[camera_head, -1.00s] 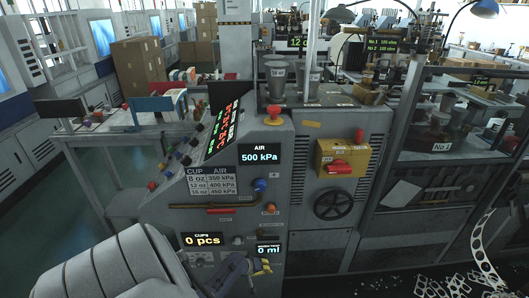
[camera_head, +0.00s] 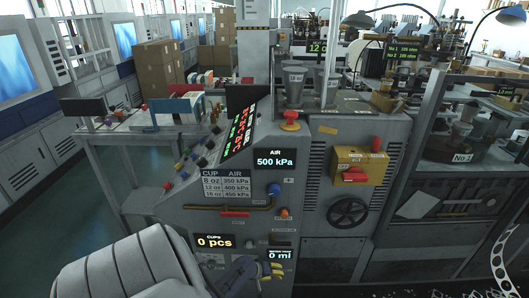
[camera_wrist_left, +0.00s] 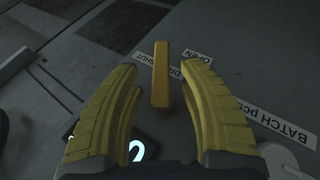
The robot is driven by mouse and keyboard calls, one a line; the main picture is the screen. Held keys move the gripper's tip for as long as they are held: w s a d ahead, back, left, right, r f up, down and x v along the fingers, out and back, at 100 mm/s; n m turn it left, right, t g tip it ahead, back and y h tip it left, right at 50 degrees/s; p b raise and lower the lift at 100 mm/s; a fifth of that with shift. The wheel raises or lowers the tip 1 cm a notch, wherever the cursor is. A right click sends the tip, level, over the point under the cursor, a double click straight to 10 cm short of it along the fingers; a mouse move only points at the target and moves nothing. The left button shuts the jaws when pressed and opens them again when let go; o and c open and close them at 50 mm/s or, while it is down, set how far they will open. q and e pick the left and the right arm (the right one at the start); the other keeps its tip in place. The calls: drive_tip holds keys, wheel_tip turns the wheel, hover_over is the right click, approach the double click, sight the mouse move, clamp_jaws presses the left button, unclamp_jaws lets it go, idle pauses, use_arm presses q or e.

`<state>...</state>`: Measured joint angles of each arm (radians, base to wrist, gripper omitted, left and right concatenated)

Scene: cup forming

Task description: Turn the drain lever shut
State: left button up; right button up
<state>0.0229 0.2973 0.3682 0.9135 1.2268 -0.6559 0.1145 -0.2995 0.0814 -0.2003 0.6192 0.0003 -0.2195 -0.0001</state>
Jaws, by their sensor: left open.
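The drain lever (camera_wrist_left: 161,75) is a short yellow bar on the machine's grey panel, seen in the left wrist view. It lies between labels; one reads OPEN (camera_wrist_left: 198,57) on its right, and one on its left, partly covered, seems to read SHUT. My left gripper (camera_wrist_left: 160,85) has two ribbed yellow fingers spread apart on either side of the lever, with nothing held. Whether a finger touches the lever I cannot tell. In the head view the left gripper (camera_head: 271,270) is low at the panel, under the water trap display (camera_head: 280,254) reading 0 ml. My right gripper is not in view.
The panel also carries the CUPS display (camera_head: 214,241) at 0 pcs, a black handwheel (camera_head: 348,212) and a yellow box with a red handle (camera_head: 360,168). A BATCH pcs label (camera_wrist_left: 277,126) lies right of the gripper. Floor is open at the left.

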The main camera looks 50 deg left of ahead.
use_arm(q)
drive_tip(key=v, duration=1.1)
drive_tip(key=shift+r, duration=0.1)
drive_tip(key=shift+s+a, duration=0.1)
drive_tip(key=shift+s, duration=0.35)
drive_tip(key=shift+g+y, duration=0.3)
drive_tip(key=x, duration=0.9)
drive_tip(key=d+x, duration=0.1)
drive_tip(key=x, duration=0.3)
drive_tip(key=shift+w+r, duration=0.1)
drive_tip(key=shift+w, duration=0.3)
drive_tip(key=shift+c, duration=0.4)
